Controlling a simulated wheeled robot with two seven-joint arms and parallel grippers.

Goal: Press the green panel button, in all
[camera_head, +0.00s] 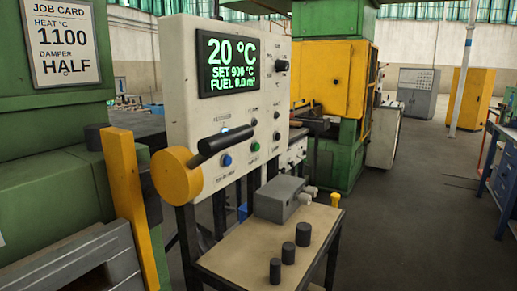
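The green panel button (255,147) is a small round button low on the front of the pale control panel (184,70). A blue button (227,160) sits to its left and slightly lower. The panel's screen (228,64) reads 20 °C, SET 900 °C and FUEL 0.0 m³. A black knob (282,65) is to the right of the screen. The green button is in plain sight. Neither of my grippers shows in the head view.
A yellow disc (176,177) with a black lever (224,144) stands out before the panel's lower left. A table (232,254) below holds a grey box (280,198) and several dark cylinders. A job card (64,42) reads HEAT 1100, DAMPER HALF. Floor at right is open.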

